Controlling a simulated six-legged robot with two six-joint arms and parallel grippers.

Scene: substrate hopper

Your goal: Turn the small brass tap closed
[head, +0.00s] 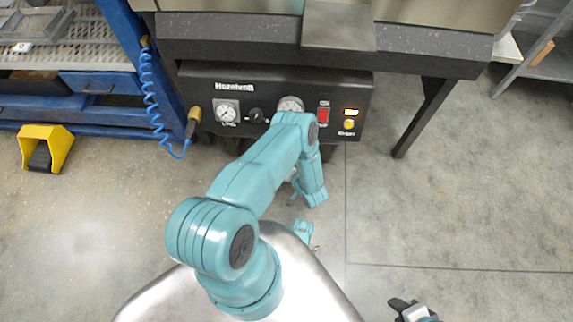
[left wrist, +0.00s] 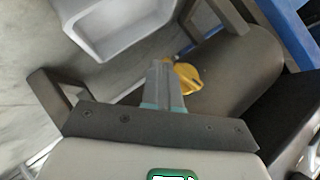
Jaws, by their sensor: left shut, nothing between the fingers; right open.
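The small tap shows as a yellow, brass-coloured handle (left wrist: 188,77) in the left wrist view, in front of a dark rounded tank-like body. My left gripper (left wrist: 164,66) is shut and empty. Its fingertips appear right beside the handle, on its left side and partly overlapping it in the picture. I cannot tell whether they touch it. In the head view my left arm reaches up to the black panel and bends down there; I cannot make out its fingertips or the tap. My right gripper (head: 413,309) is open and empty over the floor at the bottom right.
The black control panel (head: 225,90) carries gauges, a knob, a red switch and a yellow button. A blue coiled hose (head: 152,85) hangs left of it. A yellow pedal (head: 45,145) stands on the floor. A pale tray (left wrist: 115,25) shows in the wrist view. Floor on the right is clear.

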